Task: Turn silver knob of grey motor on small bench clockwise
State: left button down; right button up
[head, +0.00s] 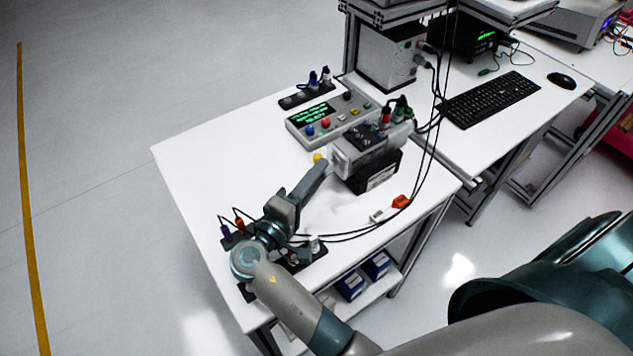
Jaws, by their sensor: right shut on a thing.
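The grey motor (352,158) sits on a black base (376,177) on the small white bench (205,150). My right gripper (321,166) reaches in from the front and its fingertips are at the left end of the motor. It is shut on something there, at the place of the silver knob. The knob itself is hidden by the fingers, so its angle cannot be seen. My left gripper is out of view.
A control box with green displays and coloured buttons (302,128) stands behind the motor. Black cables cross the bench's right side. A keyboard (488,99) is on the neighbouring table. The bench's left side is clear.

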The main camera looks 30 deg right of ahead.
dwell(0.4)
jog(key=o, duration=1.1)
jog(key=shift+c, duration=0.2)
jog(key=s+d+r+p, duration=0.6)
jog(key=s+r+p, duration=0.3)
jog(key=r+p, duration=0.1)
jog(key=shift+s+d+r, duration=0.35)
jog(key=shift+r, duration=0.15)
